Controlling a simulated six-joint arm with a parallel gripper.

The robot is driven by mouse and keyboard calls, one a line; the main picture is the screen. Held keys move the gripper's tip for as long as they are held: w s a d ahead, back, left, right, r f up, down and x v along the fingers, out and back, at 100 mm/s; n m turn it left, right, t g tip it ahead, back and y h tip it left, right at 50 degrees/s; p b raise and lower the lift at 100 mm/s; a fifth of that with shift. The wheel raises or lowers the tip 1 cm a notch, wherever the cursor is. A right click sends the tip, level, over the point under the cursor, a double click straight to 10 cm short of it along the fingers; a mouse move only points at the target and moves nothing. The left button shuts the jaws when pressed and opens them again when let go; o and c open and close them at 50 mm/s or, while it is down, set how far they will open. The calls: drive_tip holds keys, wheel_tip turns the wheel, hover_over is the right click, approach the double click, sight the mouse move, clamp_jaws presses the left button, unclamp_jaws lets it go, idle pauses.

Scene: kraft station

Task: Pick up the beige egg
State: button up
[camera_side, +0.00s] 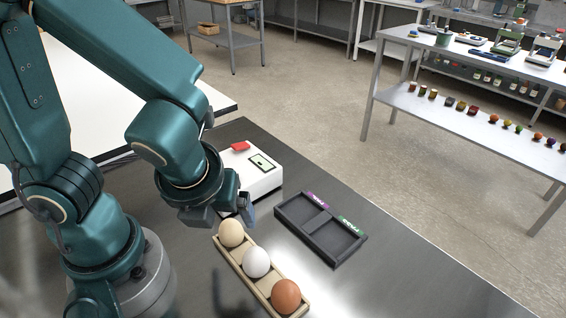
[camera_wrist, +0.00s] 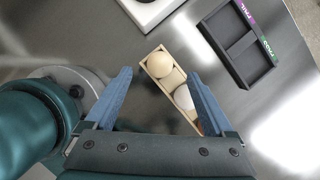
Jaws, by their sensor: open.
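The beige egg (camera_side: 231,233) sits in the far end of a light wooden holder (camera_side: 234,263) on the dark metal table. A white egg (camera_side: 256,262) lies in the middle and a brown egg (camera_side: 286,296) at the near end. In the wrist view the beige egg (camera_wrist: 160,65) lies just beyond the fingertips, and the white egg (camera_wrist: 184,97) lies between the fingers. The brown egg is almost wholly hidden there. My gripper (camera_side: 223,219) is open and empty, above and near the beige egg; it also shows in the wrist view (camera_wrist: 160,73).
A white device (camera_side: 262,183) with a red part and a small display stands behind the holder. A dark two-compartment tray (camera_side: 318,228) with purple and green labels lies to the right, empty. Bare table (camera_side: 420,285) lies right of the tray.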

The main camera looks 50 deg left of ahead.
sight(228, 227)
drive_tip(key=shift+x, duration=2.5)
drive_tip(key=shift+s+d, duration=0.1)
drive_tip(key=shift+c, duration=0.3)
drive_tip(key=c, duration=1)
